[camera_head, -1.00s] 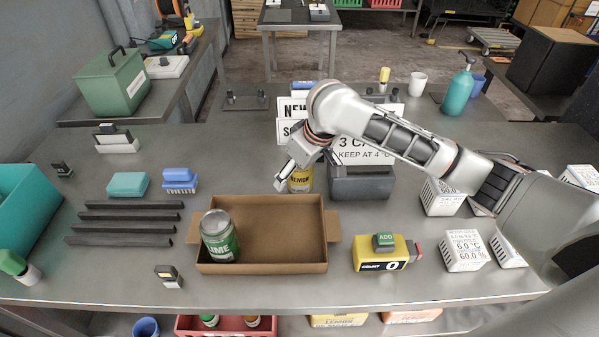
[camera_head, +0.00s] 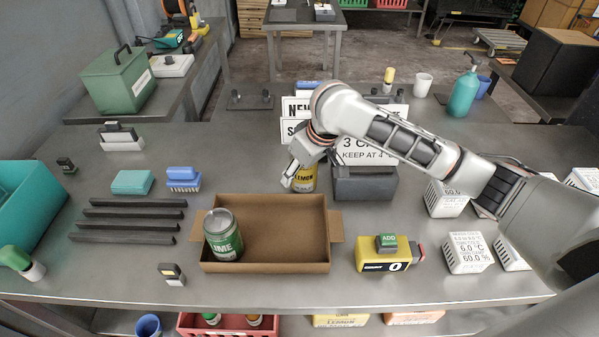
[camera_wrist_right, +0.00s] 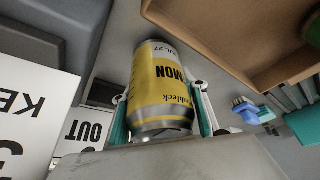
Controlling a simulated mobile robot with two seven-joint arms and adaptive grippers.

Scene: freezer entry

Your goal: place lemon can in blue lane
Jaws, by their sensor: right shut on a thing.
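The yellow lemon can (camera_head: 305,182) stands upright behind the brown open box, partly hidden by my right gripper (camera_head: 297,176). In the right wrist view the lemon can (camera_wrist_right: 160,88) sits between the two fingers of my right gripper (camera_wrist_right: 163,118), which is shut on it. I cannot tell whether the can is clear of the table. Several dark rails (camera_head: 130,221) lie parallel on the left of the table. No lane marked blue is plain to see. My left gripper is not in view.
The brown box (camera_head: 290,267) holds a green lime can (camera_head: 223,236). A dark grey bin (camera_head: 363,184) and white signs (camera_head: 367,150) stand close to my right gripper. A yellow counter (camera_head: 384,255) is right of the box. The table between rails and signs is largely clear.

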